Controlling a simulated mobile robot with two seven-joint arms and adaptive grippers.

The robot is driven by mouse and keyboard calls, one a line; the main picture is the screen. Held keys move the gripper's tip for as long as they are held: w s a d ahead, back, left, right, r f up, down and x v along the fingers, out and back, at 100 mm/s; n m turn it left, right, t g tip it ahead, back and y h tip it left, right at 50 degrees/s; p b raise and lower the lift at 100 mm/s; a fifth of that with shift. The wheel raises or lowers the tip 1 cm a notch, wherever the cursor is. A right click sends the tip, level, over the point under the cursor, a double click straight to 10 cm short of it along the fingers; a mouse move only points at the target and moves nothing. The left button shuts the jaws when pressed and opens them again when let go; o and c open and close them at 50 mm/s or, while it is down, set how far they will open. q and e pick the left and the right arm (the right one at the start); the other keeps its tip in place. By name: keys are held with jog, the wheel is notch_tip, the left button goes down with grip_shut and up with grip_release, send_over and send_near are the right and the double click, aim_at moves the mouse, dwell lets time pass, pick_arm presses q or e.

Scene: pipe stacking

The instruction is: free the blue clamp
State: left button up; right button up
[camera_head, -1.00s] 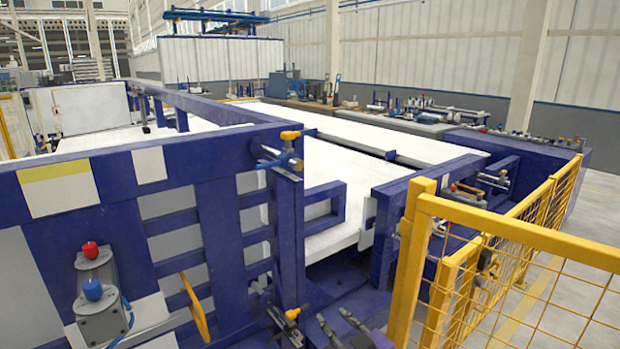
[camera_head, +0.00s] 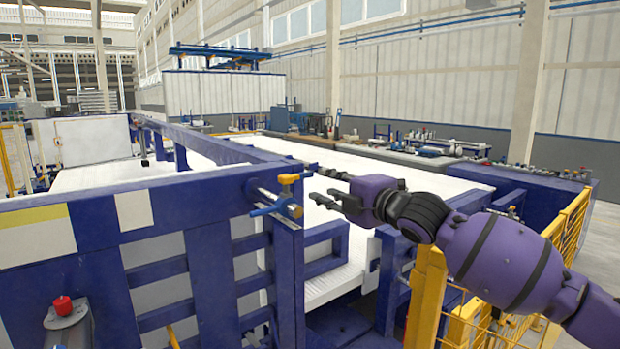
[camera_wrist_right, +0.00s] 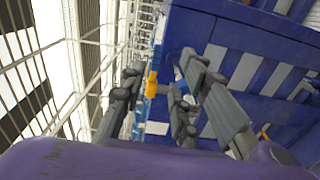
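The blue clamp (camera_head: 270,209) is on top of the blue frame post, left of centre in the head view. My right gripper (camera_head: 318,185) reaches in from the right, open and empty. Its fingers point left toward the clamp and appear a short way to its right. In the right wrist view, the yellow handle (camera_wrist_right: 152,76) shows between the spread fingers (camera_wrist_right: 162,95); much of the blue body is hidden or hard to make out. My left gripper is not in view.
The blue frame (camera_head: 160,266) fills the lower left, with a red button (camera_head: 63,305) at its front. A yellow mesh fence (camera_head: 572,228) stands at the right. White conveyor surfaces (camera_head: 345,163) lie behind the clamp.

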aim_at(306, 176)
jog(key=x, duration=0.6)
jog(key=shift+a+r, duration=0.15)
jog(key=shift+a, duration=0.25)
jog(key=shift+w+a+r, duration=0.1)
jog(key=shift+w+a, duration=0.15)
jog(key=shift+w, duration=0.05)
grip_shut()
